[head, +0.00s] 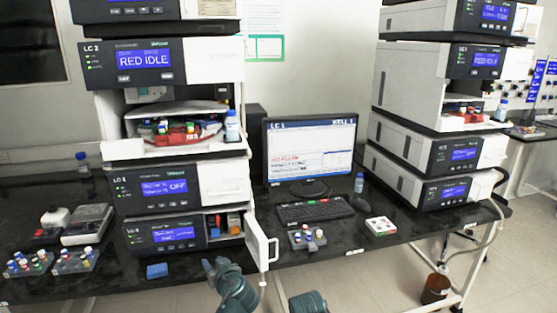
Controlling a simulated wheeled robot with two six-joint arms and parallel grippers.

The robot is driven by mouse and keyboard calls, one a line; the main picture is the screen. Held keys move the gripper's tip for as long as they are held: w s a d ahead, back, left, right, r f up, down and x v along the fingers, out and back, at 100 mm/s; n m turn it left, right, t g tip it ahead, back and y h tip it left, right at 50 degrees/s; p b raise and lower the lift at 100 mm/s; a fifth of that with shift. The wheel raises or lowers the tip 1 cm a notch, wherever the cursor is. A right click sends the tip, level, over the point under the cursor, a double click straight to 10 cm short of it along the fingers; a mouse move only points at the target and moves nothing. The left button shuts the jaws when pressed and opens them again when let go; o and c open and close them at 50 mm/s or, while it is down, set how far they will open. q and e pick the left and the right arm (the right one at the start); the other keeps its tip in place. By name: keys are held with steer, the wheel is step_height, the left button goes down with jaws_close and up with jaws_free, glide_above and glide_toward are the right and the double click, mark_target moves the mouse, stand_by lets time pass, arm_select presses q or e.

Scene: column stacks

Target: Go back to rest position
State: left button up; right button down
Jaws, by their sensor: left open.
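My left gripper (213,264) is low in the head view, in front of the left instrument stack. It is open, with nothing seen between its small dark fingers. It is in front of the lowest module (165,236) of that stack, near the open white door (262,246). A teal part of my other arm shows at the bottom edge, but its gripper is out of frame. A small blue block (157,271) lies on the black bench left of my left gripper.
The black bench (350,232) carries a monitor (311,150), a keyboard (314,211), a vial rack (307,238) and a white tray (380,227). More vial racks (75,261) stand at left. A second stack (430,153) stands at right. A brown bottle (436,286) is on the floor.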

arm_select(q)
steer(key=s+d+m+g+h+p, duration=0.3)
steer(key=s+d+m+g+p, duration=0.1)
steer(key=s+d, duration=0.4)
steer(key=s+d+m+g+h+p, duration=0.3)
steer(key=s+d+g+p, duration=0.4)
steer(key=s, duration=0.5)
steer(key=shift+s+d+m+g+p, duration=0.35)
steer(key=shift+m+g, duration=0.15)
steer(key=shift+m, duration=0.2)
arm_select(e)
step_height(320, 180, up, 14)
arm_select(q)
steer(key=shift+w+a+r, duration=0.1)
arm_select(e)
steer(key=shift+a+r, duration=0.1)
